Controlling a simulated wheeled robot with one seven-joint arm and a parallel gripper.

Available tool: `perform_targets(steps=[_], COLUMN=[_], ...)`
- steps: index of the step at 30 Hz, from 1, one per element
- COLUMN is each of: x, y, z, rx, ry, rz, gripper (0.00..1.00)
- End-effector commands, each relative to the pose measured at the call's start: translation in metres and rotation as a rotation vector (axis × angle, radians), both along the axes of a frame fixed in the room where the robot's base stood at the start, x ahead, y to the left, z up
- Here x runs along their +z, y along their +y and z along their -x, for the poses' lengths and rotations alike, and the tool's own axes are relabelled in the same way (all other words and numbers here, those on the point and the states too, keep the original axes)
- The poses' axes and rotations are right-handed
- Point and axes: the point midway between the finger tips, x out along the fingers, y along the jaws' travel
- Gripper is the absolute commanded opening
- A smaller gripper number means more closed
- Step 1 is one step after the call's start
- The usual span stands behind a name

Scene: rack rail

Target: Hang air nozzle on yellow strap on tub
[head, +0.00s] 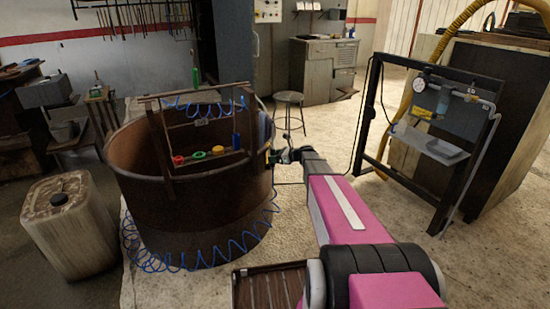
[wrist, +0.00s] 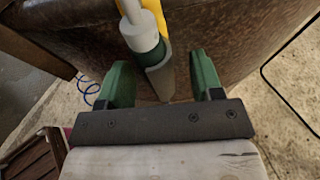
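The rusty brown tub (head: 190,225) stands left of centre in the head view, and its wall (wrist: 240,30) fills the back of the wrist view. A yellow strap (wrist: 157,16) runs down the tub wall. In front of the strap is a grey and white nozzle-like piece (wrist: 143,38), which I take to be the air nozzle. My gripper (wrist: 160,64) has its green fingers apart, one on each side of this piece, with gaps visible. I cannot tell whether the nozzle hangs on the strap or touches it. In the head view my gripper (head: 272,157) is at the tub's right side, small and dark.
A wooden rack (head: 158,160) with coloured tools stands at the tub. A coiled blue hose (head: 205,258) droops around the tub's base. A beige canister (head: 70,225) stands at left, a stool (head: 288,98) behind, and a black frame panel (head: 440,140) at right. Floor between is open.

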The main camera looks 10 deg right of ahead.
Motion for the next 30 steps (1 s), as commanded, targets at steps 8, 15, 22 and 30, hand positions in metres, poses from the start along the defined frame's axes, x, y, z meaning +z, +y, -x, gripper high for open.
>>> perform_targets(steps=[8,15,22,30], x=[0.001,0.013,0.025,0.032], y=[-0.004,-0.034,-0.068,-0.086], z=[0.003,0.022,0.042,0.055], rx=[0.0,-0.002,-0.002,0.004], ry=[0.001,0.0,-0.001,-0.003], rz=[0.001,0.001,0.0,0.009], gripper=[0.6,0.6,0.6,0.6])
